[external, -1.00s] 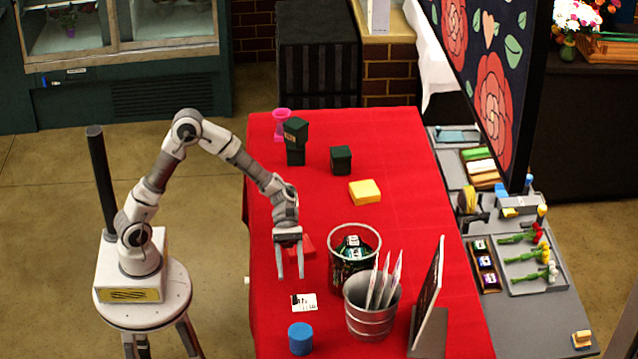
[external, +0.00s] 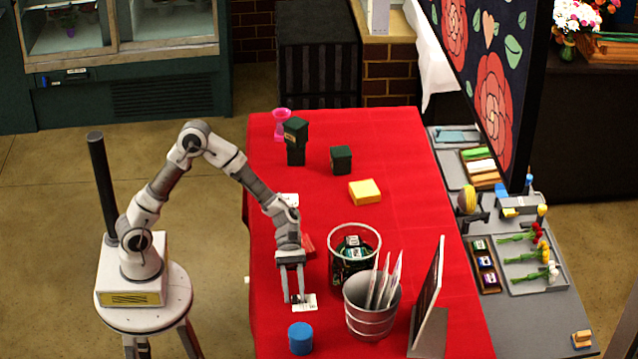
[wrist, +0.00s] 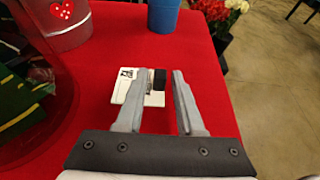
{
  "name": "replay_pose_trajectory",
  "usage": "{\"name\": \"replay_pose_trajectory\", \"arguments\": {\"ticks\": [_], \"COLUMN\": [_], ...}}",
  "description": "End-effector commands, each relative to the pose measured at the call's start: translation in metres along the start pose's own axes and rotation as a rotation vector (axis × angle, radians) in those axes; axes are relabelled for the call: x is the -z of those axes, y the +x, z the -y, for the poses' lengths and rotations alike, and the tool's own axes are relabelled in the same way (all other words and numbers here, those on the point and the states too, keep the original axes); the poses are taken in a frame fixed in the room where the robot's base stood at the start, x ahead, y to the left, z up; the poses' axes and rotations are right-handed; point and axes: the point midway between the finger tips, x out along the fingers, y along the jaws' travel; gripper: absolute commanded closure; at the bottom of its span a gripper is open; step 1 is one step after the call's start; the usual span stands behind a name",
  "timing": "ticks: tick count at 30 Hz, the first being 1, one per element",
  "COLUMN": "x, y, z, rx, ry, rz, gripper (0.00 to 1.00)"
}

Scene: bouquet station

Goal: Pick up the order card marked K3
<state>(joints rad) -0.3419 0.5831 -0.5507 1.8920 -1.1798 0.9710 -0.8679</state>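A small white card (external: 306,302) with dark print lies flat on the red table; I cannot read its marking. In the wrist view the card (wrist: 128,86) lies around and beyond the left fingertip, with a black block or patch (wrist: 160,79) at its right end, between the fingertips. My gripper (external: 293,299) points down at the card's left side, fingers apart, with nothing visibly held. In the wrist view my gripper (wrist: 163,73) is open; its left finger hides part of the card. I cannot tell whether the fingertips touch the card or table.
A blue cylinder (external: 300,339) stands just in front of the card. A metal bucket (external: 370,323) holding white envelopes stands to the right. A red object (external: 308,245) lies behind my gripper. A stand-up board (external: 427,294) is farther right.

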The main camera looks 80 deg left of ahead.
Motion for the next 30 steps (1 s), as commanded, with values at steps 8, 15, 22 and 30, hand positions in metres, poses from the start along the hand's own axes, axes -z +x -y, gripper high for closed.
{"name": "replay_pose_trajectory", "arguments": {"ticks": [8, 15, 22, 30], "x": [0.000, 0.000, -0.007, -0.045], "y": [0.000, 0.000, -0.003, -0.017], "z": [0.000, 0.000, 0.000, 0.003], "rx": [0.000, 0.000, 0.000, 0.001], "ry": [0.000, 0.000, 0.001, 0.003], "rz": [0.000, 0.000, 0.000, -0.001], "gripper": [1.00, 1.00, 1.00, 1.00]}}
